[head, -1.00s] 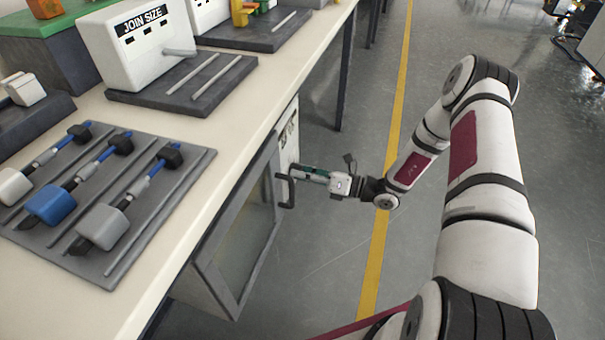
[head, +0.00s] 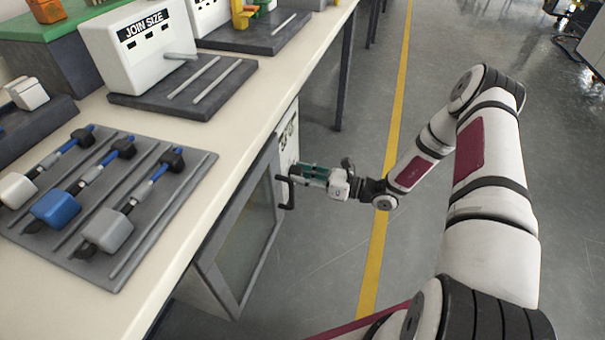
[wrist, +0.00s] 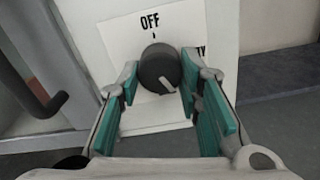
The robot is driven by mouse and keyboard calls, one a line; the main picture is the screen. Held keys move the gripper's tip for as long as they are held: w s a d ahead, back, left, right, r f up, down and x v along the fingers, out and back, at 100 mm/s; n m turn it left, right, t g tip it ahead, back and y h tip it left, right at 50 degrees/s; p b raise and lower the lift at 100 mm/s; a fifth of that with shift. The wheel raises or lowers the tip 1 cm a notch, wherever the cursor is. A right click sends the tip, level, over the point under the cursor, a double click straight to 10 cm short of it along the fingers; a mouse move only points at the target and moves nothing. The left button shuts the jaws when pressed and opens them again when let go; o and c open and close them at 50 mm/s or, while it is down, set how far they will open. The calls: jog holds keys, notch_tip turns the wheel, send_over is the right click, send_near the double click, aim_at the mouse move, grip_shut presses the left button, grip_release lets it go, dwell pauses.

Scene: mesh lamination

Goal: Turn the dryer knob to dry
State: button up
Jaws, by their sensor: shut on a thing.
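The dryer knob (wrist: 158,68) is dark and round, on a white panel (wrist: 205,25) in the wrist view. OFF is printed above it, and letters at its right are partly hidden by a finger. A pale mark on the knob's face points down and slightly right. My gripper (wrist: 160,76) has its teal-padded fingers on either side of the knob, shut on it. In the head view my gripper (head: 305,174) reaches the front of the dryer (head: 210,280) under the bench; the knob is hidden there.
A black door handle (head: 284,190) stands out close to my gripper; it also shows at left in the wrist view (wrist: 35,95). The bench edge (head: 225,160) overhangs the dryer.

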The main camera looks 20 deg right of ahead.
jog(key=n+p, duration=0.1)
jog(key=n, duration=0.5)
jog(key=shift+w, duration=0.1)
jog(key=n+p, duration=0.2)
jog(key=n, duration=0.4)
jog(key=shift+d+n, duration=0.1)
jog(key=shift+n, duration=0.2)
dwell(0.3)
jog(key=o, duration=1.1)
jog(key=shift+o, duration=0.2)
jog(key=v, duration=1.2)
